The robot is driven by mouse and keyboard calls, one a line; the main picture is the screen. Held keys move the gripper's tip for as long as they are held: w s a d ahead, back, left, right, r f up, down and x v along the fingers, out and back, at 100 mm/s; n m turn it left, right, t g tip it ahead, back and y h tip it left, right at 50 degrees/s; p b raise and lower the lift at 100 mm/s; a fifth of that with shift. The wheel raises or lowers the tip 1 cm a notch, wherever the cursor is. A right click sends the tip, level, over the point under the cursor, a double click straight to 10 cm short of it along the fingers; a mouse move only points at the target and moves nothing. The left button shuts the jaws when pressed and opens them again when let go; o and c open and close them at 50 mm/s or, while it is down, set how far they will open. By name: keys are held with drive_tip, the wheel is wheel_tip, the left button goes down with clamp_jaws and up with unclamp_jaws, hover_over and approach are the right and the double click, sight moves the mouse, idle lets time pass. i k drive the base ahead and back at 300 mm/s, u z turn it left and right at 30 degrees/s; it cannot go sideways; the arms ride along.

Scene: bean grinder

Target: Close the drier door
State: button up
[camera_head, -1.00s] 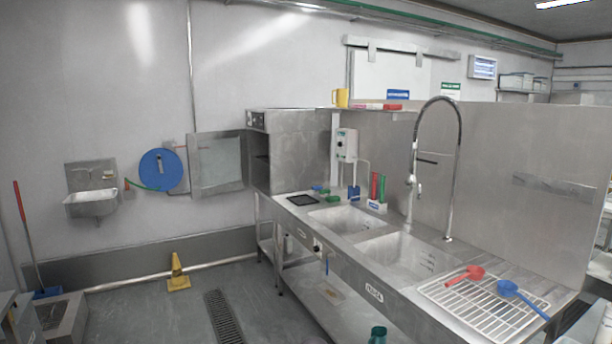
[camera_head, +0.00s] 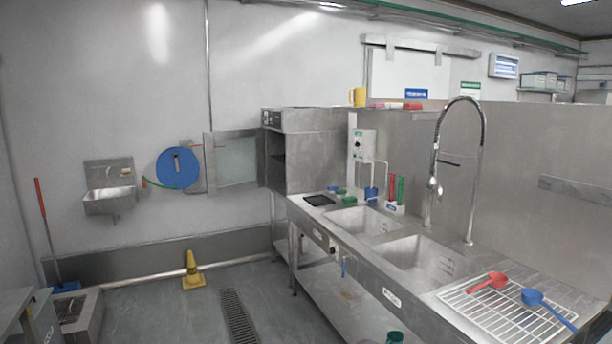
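The drier (camera_head: 318,150) is a steel box cabinet at the far left end of the sink counter. Its door (camera_head: 233,160), a steel frame with a pale glass pane, stands wide open and sticks out to the left, close to the back wall. The dark front opening of the drier shows at its left side, with part of a shelf inside. My gripper and arm are not in view.
A long steel counter with two sinks (camera_head: 419,257) and a tall tap runs along the right. A yellow cone (camera_head: 193,271) stands on the floor near a drain grate (camera_head: 238,316). A blue hose reel (camera_head: 178,168) and a small basin (camera_head: 110,200) hang on the wall. The floor left of the counter is mostly free.

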sight(213, 190)
drive_tip(key=z, duration=0.1)
drive_tip(key=i, duration=1)
drive_tip(key=u, duration=0.1)
